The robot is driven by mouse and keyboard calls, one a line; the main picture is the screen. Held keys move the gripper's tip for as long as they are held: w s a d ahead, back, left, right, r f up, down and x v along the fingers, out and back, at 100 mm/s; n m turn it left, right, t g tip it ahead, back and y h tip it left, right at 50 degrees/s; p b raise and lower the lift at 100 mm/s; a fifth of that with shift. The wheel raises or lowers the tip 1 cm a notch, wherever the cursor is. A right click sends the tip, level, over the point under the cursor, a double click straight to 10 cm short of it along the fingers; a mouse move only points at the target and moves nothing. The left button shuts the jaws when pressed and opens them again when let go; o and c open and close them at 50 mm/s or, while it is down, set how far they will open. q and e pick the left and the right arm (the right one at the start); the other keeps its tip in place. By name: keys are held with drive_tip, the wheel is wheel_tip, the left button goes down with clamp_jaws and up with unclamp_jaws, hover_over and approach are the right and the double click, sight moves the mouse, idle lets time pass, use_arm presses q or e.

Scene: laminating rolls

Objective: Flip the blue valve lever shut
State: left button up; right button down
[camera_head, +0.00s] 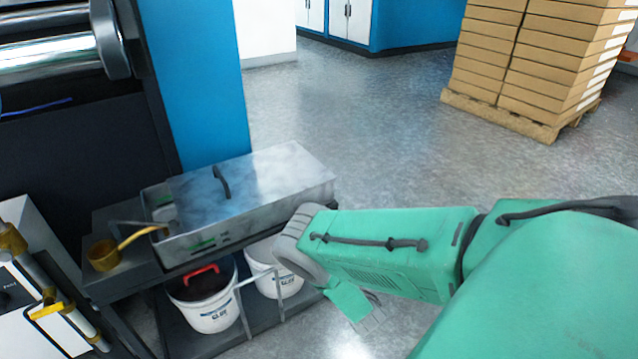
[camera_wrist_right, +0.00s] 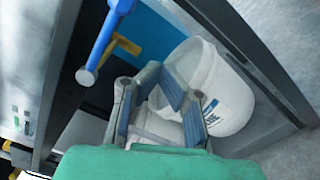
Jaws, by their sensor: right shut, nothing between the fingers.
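The blue valve lever (camera_wrist_right: 102,42) shows in the right wrist view, at the upper left. Its long handle runs from a thick blue end at the top edge down to a small rounded tip. My right gripper (camera_wrist_right: 163,80) is below and right of the lever, apart from it in the picture, shut and empty. In the head view my green right arm reaches in from the right and its wrist bends down beside the metal tank, mostly hiding the gripper. I cannot make out the lever in the head view. My left gripper is not in view.
A metal tank (camera_head: 260,190) stands on a dark cart, with a brass cup (camera_head: 103,255) at its left. White glue buckets (camera_head: 205,308) sit on the lower shelf; one (camera_wrist_right: 222,85) lies behind my right fingers in the wrist view. Stacked boxes (camera_head: 545,60) stand far right. The floor between is clear.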

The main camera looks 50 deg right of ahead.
drive_tip(key=p+v, duration=0.2)
drive_tip(key=v, duration=0.7)
drive_tip(key=shift+s+p, duration=0.3)
drive_tip(key=shift+p, duration=0.05)
drive_tip(key=shift+d+f, duration=0.15)
drive_tip(key=shift+d, duration=0.2)
